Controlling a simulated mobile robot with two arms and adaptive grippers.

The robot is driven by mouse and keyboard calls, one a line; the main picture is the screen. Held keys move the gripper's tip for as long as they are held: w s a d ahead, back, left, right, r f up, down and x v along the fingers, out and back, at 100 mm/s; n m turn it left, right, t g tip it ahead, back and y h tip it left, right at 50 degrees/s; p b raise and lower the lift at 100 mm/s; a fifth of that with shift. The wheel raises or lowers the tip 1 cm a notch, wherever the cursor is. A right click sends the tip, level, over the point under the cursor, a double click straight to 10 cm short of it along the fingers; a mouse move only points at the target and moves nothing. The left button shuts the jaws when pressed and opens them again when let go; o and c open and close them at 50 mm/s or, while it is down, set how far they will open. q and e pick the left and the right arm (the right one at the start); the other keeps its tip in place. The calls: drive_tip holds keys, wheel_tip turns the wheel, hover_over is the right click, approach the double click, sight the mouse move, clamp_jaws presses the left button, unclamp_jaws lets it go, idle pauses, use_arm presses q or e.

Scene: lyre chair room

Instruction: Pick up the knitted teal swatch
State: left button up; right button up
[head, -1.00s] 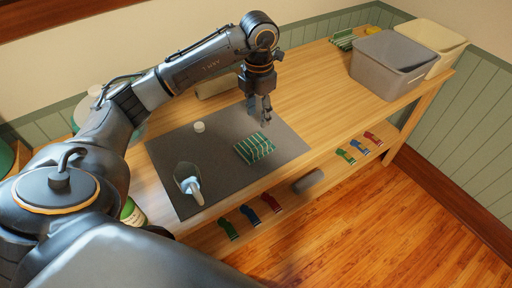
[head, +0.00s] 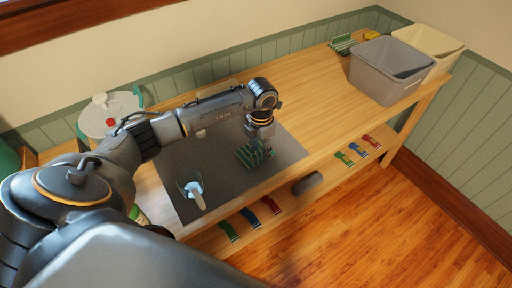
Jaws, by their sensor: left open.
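The knitted teal swatch (head: 246,156), dark green with pale stripes, lies on the dark grey mat (head: 289,153) on the wooden bench. My left gripper (head: 267,151) points down at the right end of the swatch, open. It partly covers that end. I cannot tell whether the fingers touch the swatch or are around it. My right gripper is not in view.
A clear scoop with a pale handle (head: 195,194) lies at the mat's front left. A grey bin (head: 388,72) and a cream bin (head: 439,48) stand at the right end. Bench between mat and bins is clear.

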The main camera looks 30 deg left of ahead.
use_arm(q)
drive_tip(key=shift+f, duration=0.1)
drive_tip(key=shift+c, duration=0.5)
clamp_jaws()
